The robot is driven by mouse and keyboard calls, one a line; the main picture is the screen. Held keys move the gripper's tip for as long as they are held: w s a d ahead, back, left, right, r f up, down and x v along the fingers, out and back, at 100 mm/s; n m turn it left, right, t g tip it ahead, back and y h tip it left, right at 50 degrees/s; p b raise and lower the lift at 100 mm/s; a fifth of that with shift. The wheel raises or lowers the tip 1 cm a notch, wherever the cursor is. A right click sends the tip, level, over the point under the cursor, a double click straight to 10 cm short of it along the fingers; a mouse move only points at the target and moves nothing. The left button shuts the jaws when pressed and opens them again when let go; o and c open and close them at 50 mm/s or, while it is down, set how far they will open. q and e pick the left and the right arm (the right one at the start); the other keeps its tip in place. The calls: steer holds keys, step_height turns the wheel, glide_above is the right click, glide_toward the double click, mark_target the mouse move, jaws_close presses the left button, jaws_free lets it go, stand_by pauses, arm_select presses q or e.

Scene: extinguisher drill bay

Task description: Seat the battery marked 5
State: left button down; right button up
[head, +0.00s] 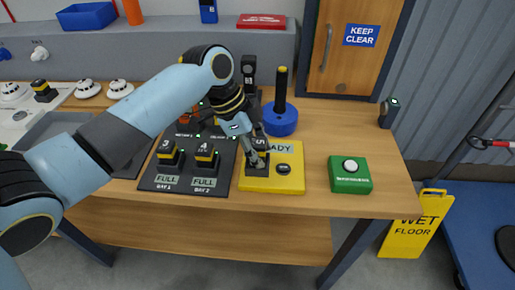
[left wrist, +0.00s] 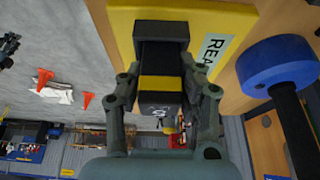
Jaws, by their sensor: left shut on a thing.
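My left gripper (head: 258,152) is shut on the black battery marked 5 (head: 260,143), at the left part of the yellow base (head: 298,183) with the READY label. The battery also shows in the left wrist view (left wrist: 160,84), between both fingers, with a yellow band. Its far end is at the black socket (left wrist: 160,28) on the yellow base. The fingers hide part of the contact, so I cannot tell how deep the battery sits. My right gripper is not in view.
Left of the yellow base, a dark charger board (head: 187,188) holds batteries 3 (head: 167,155) and 4 (head: 206,157) above FULL labels. A blue round stand with a black post (head: 281,120) is behind. A green button box (head: 350,180) stands right. The wooden table is clear between.

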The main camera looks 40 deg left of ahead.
arm_select(q)
steer(key=shift+f, duration=0.1)
steer(key=shift+c, duration=2.4)
jaws_free()
step_height(320, 180, up, 7)
steer(key=p, duration=0.7)
steer(key=shift+p, duration=0.3)
